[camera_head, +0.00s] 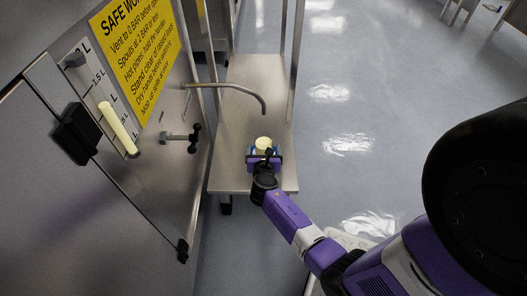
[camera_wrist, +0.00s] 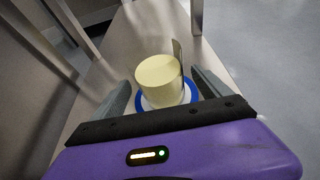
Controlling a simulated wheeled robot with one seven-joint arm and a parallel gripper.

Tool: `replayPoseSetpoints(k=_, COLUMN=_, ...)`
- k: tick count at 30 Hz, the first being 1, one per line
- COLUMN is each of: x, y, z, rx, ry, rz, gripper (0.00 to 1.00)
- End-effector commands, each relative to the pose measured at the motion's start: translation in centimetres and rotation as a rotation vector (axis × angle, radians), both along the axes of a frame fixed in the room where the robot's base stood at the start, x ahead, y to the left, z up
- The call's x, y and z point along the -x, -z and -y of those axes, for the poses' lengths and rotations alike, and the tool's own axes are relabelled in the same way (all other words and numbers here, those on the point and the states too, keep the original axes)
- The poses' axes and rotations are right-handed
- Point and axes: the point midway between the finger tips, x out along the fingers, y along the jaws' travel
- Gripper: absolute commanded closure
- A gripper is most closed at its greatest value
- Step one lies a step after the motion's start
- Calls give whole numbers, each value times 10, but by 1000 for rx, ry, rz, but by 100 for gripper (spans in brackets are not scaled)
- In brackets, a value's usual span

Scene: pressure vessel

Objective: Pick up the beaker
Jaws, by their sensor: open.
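The beaker (camera_wrist: 159,80) is a pale yellow cup shape standing upright on a blue-and-white round base or mat (camera_wrist: 193,99). It is on a metal shelf, and in the head view the beaker (camera_head: 263,143) is near the shelf's front end. My gripper (camera_wrist: 158,92) is open, with one grey finger to the left of the beaker and one to the right. In the head view my gripper (camera_head: 264,158) is right at the beaker and hides its lower part. I cannot tell whether either finger touches it.
The metal shelf (camera_head: 240,100) has thin upright posts. A bent spout (camera_head: 240,87) reaches over it from the vessel wall. A valve handle (camera_head: 194,138), a level gauge (camera_head: 117,128) and a yellow sign (camera_head: 133,50) are on the wall at left. Open floor lies right.

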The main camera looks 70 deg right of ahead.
Motion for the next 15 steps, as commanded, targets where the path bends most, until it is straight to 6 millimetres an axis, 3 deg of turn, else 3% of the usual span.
replayPoseSetpoints(k=1, x=-3, y=8, z=6, rx=1, ry=1, rz=1, gripper=13)
replayPoseSetpoints(k=6, x=-8, y=11, z=19, rx=0, ry=0, rz=0, gripper=13)
replayPoseSetpoints(k=14, x=-9, y=10, z=21, rx=-1, ry=0, rz=0, gripper=13)
replayPoseSetpoints(k=15, x=-9, y=10, z=21, rx=-1, ry=0, rz=0, gripper=21)
